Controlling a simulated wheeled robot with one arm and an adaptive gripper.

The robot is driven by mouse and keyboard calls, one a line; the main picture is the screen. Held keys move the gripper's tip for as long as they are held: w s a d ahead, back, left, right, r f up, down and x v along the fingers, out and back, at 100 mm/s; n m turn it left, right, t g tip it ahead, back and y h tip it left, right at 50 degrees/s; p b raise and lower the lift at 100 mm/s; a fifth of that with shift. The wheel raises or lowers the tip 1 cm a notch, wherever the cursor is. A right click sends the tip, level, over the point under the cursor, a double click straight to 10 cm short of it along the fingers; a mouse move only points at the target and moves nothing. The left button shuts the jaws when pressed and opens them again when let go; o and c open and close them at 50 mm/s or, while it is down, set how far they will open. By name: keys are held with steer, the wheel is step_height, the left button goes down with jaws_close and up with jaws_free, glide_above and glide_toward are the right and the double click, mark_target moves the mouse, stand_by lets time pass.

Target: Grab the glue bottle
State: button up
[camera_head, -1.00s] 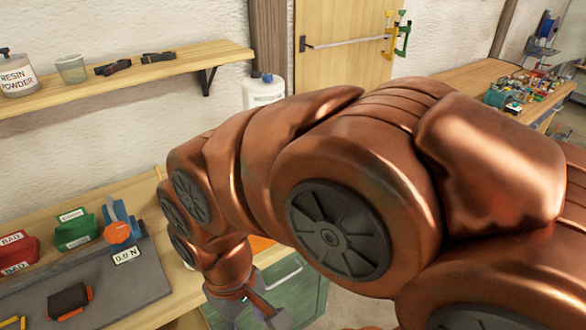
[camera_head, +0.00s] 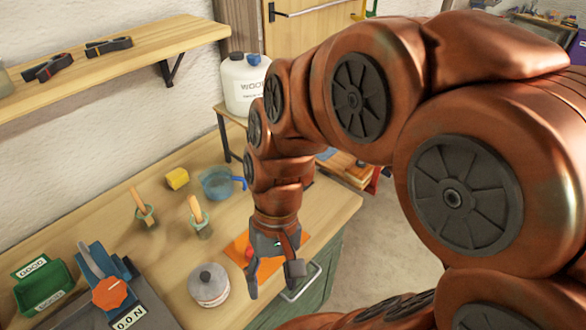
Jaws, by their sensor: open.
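My gripper (camera_head: 274,276) hangs over the front right part of the workbench, fingers pointing down and spread apart, with nothing seen held. Behind it an orange mat (camera_head: 238,246) lies on the bench, with a small red thing partly hidden by the fingers. No bottle is clearly marked as glue.
A shelf (camera_head: 150,45) juts above. Bare bench lies between.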

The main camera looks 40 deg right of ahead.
steer(key=w+f+m+t+y+b, duration=0.2)
steer(key=w+m+t+y+b, duration=0.15)
steer(key=w+m+y, duration=0.95)
steer(key=w+d+f+m+t+h+b, duration=0.1)
steer(key=w+d+f+m+t+h, duration=0.15)
steer(key=w+d+m+t, duration=0.9)
steer(key=w+d+f+m+t+h+b, duration=0.1)
steer(key=w+d+f+t+h, duration=0.1)
steer(key=d, duration=0.8)
steer(key=w+d+f+m+t+h, duration=0.1)
steer(key=w+d+m+t+h, duration=0.15)
steer(key=d, duration=0.75)
steer(key=p+x, duration=0.3)
steer(key=x, duration=0.4)
steer(key=shift+f+n+g, duration=0.3)
steer(key=shift+f+g, duration=0.05)
steer(key=shift+g, duration=0.1)
steer(key=shift+c, duration=0.5)
jaws_close()
